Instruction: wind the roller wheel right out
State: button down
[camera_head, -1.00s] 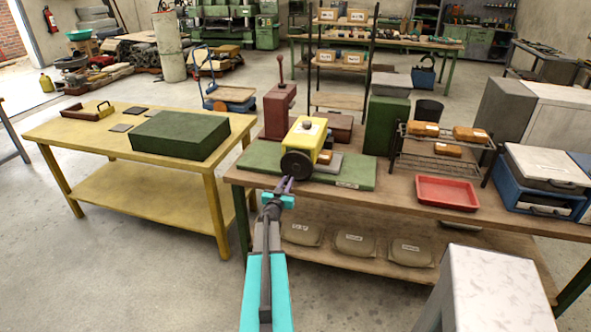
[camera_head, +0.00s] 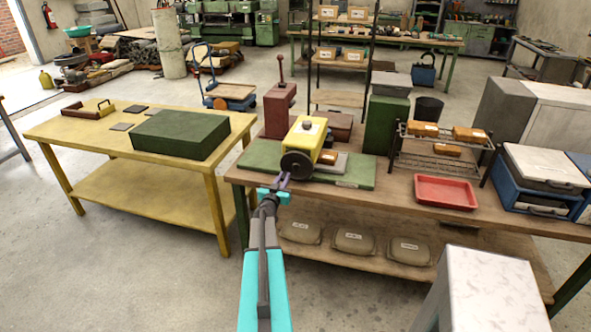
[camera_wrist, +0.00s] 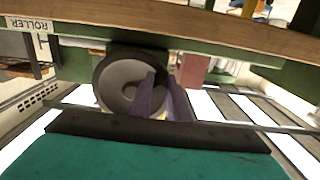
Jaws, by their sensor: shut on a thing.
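The roller wheel (camera_head: 296,165) is a dark round disc on the front end of a yellow machine (camera_head: 308,136). The machine stands on a green base plate (camera_head: 345,172) on the brown workbench. My gripper (camera_head: 282,181) reaches up to the wheel from the front and is shut at its lower part. In the wrist view the wheel (camera_wrist: 118,78) shows as a grey disc with a dark rim and a hub. The purple fingers of my gripper (camera_wrist: 160,90) lie across its right side and hide part of it. Exactly which part they grip is hard to see.
A label reading ROLLER (camera_wrist: 26,23) is on the base edge. A red press (camera_head: 279,110) stands behind left, a green block (camera_head: 385,124) behind right. A wire rack (camera_head: 440,158) and a red tray (camera_head: 446,192) are to the right. A yellow table (camera_head: 85,137) is at left.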

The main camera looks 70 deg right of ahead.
aim_at(283, 163)
jog(key=shift+w+r+p, duration=0.2)
jog(key=shift+r+p, duration=0.2)
jog(key=shift+r, duration=0.1)
jog(key=shift+w+r+p, duration=0.2)
jog(key=shift+r+p, duration=0.15)
jog(key=shift+r, duration=0.15)
jog(key=shift+a+r, duration=0.1)
jog(key=shift+w+r+p, duration=0.2)
jog(key=shift+r+p, duration=0.5)
jog(key=shift+r, duration=0.05)
jog(key=shift+r, duration=0.1)
jog(key=shift+r+p, duration=0.55)
jog(key=shift+r, duration=0.15)
jog(key=shift+s+r, duration=0.1)
